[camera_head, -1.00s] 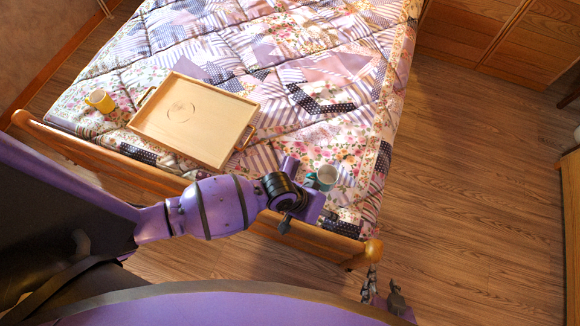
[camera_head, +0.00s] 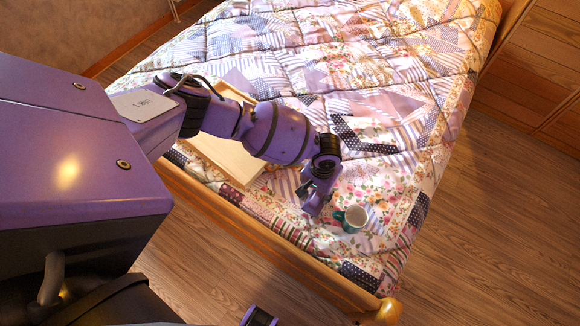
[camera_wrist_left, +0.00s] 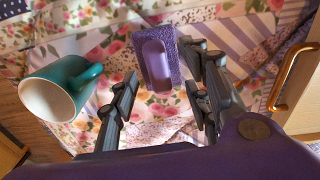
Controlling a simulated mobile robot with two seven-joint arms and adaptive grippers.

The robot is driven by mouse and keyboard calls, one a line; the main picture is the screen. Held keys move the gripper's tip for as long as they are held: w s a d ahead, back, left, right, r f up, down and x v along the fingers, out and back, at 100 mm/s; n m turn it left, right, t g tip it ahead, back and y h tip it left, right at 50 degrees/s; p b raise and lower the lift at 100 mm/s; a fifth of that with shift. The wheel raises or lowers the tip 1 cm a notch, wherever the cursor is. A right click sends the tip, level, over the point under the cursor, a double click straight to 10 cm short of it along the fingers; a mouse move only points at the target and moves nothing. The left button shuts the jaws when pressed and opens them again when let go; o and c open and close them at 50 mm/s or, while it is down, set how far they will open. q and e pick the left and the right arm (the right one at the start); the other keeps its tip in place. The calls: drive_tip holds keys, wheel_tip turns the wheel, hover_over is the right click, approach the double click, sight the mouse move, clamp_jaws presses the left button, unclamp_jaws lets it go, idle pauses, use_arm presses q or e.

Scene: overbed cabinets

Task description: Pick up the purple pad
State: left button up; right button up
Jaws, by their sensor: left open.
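The purple pad (camera_wrist_left: 160,58) shows in the left wrist view, a spongy block with a smooth lighter grip, resting on the patchwork quilt. My left gripper (camera_wrist_left: 165,92) is open, with one finger on each side of the pad's near end. I cannot tell whether either finger touches it. In the head view my left gripper (camera_head: 314,198) is low over the quilt near the foot of the bed, and the pad cannot be made out clearly there.
A wooden tray (camera_head: 228,158) lies partly behind my arm. The bed's wooden footboard (camera_head: 262,252) runs along the near edge.

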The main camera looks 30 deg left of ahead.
sight(317, 196)
use_arm(q)
drive_tip(key=shift+w+d+f, duration=0.15)
drive_tip(key=shift+f, duration=1.4)
use_arm(e)
drive_tip(key=shift+s+f, duration=0.1)
drive_tip(key=shift+f, duration=0.3)
use_arm(q)
drive_tip(key=shift+c, duration=0.4)
clamp_jaws()
drive_tip(key=shift+r, duration=0.5)
wheel_tip(317, 196, up, 3)
drive_tip(key=shift+f, duration=0.1)
drive_tip(key=s+d+r+p, duration=0.2)
drive_tip(key=s+r, duration=0.7)
drive_tip(key=s, duration=0.5)
drive_tip(key=shift+d+p, duration=0.4)
drive_tip(key=shift+p, duration=0.35)
use_arm(e)
drive_tip(key=r, duration=0.2)
drive_tip(key=w+r, duration=0.1)
drive_tip(key=r, duration=0.1)
